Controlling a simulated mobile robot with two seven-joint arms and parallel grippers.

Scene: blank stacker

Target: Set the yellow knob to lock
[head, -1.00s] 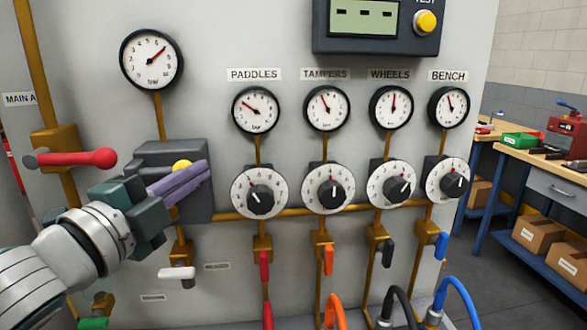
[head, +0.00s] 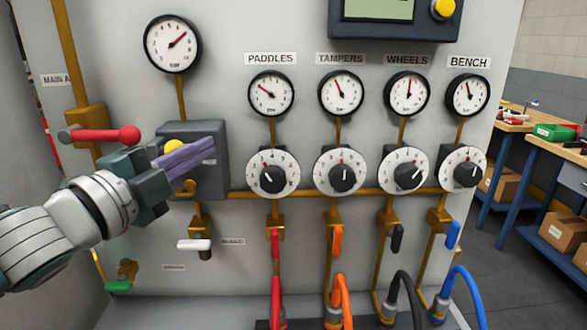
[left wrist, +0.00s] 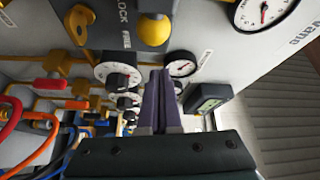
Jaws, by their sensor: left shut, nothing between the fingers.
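The yellow knob (head: 172,146) sits on a dark grey box (head: 212,186) on the panel, under the left gauge. In the head view my left gripper partly covers it. In the left wrist view the round yellow knob (left wrist: 153,32) shows large at the top, beside lettering reading LOCK (left wrist: 123,10) and a second, smaller word. My left gripper (head: 212,146) has purple fingers, shut and empty, in front of the box. In the wrist view its fingertips (left wrist: 157,76) lie below the knob in the picture, apparently apart from it. My right gripper is not in view.
A red-handled lever (head: 115,134) is close to my left wrist. A white-handled valve (head: 194,245) is below the box. Several dials, gauges and coloured valves line the panel to the right. A workbench (head: 557,150) stands far right.

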